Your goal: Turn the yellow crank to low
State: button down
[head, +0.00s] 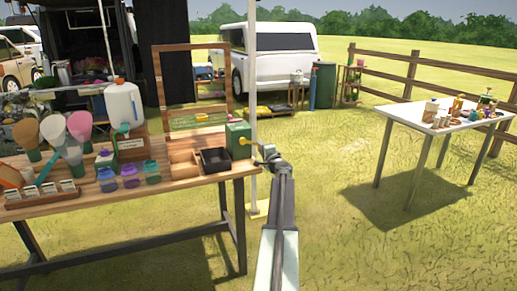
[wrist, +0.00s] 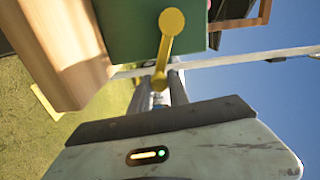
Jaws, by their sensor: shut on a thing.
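The yellow crank (wrist: 167,42) is fixed to the side of a green box (wrist: 122,30). In the wrist view its round hub is at the top and its arm runs down to a handle. My gripper (wrist: 164,92) is shut on the handle end; the fingertips are partly hidden behind the wrist housing. In the head view the green box (head: 238,140) stands on the right end of the wooden table (head: 215,176), and my gripper (head: 271,154) meets the crank (head: 254,142) just right of it. No low mark is readable.
A black tray (head: 215,160) sits left of the green box, and a wooden frame (head: 158,75) stands behind. A white pole (head: 252,110) rises close behind the crank. Open grass lies to the right, before a white table (head: 425,112).

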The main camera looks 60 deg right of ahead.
jog(key=shift+w+a, duration=0.15)
jog(key=shift+w, duration=0.15)
jog(key=c, duration=1.3)
grip_release()
jog(key=shift+o, duration=0.2)
jog(key=shift+s, duration=0.2)
jog(key=v, duration=0.7)
jog(key=shift+s+a, duration=0.15)
jog(key=shift+s, duration=0.05)
